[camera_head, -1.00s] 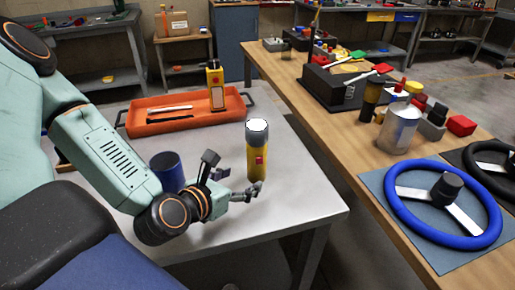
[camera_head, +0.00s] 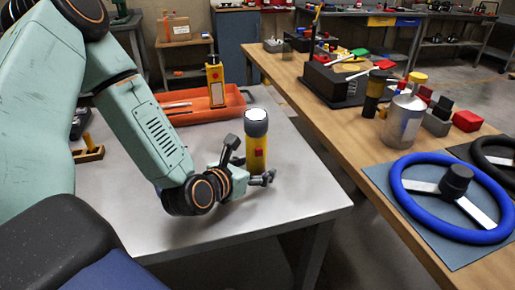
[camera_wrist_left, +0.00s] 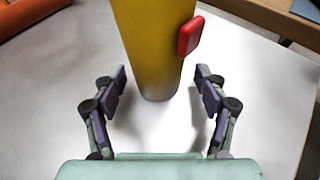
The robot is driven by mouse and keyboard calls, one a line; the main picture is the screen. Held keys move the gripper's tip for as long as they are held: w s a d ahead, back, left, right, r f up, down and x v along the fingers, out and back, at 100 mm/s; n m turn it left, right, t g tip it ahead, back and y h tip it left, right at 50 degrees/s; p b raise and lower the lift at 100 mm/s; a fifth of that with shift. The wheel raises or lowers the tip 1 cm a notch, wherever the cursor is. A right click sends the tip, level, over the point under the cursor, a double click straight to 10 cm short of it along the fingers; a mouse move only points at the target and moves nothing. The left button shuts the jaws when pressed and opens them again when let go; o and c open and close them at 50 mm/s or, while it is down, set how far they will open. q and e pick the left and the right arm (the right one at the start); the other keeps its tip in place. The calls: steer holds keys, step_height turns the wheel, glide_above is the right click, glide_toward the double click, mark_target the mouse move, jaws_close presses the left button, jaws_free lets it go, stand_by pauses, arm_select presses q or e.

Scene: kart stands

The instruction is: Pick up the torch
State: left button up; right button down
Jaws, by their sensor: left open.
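The torch (camera_head: 257,146) stands upright on the grey metal table (camera_head: 300,205). It has a yellow body, a dark head with a white lens on top and a red switch. My left gripper (camera_head: 252,163) is open beside the torch, low near the table. In the left wrist view the torch (camera_wrist_left: 152,45) stands just ahead, its lower end between the lines of the open fingers (camera_wrist_left: 155,85). There is a visible gap on both sides, and no finger appears to touch it. My right gripper is not in view.
An orange tray (camera_head: 190,117) with tools lies behind the torch, and a yellow bottle-like object (camera_head: 215,84) stands at it. A wooden bench (camera_head: 330,125) at right holds a blue steering wheel (camera_head: 400,205) and a silver can (camera_head: 402,121). The table's front right is clear.

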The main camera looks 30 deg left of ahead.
arm_select(q)
steer(key=shift+w+a+f, duration=0.1)
steer(key=shift+a, duration=0.1)
steer(key=shift+d, duration=0.1)
steer(key=shift+c, duration=0.8)
steer(key=c, duration=1.3)
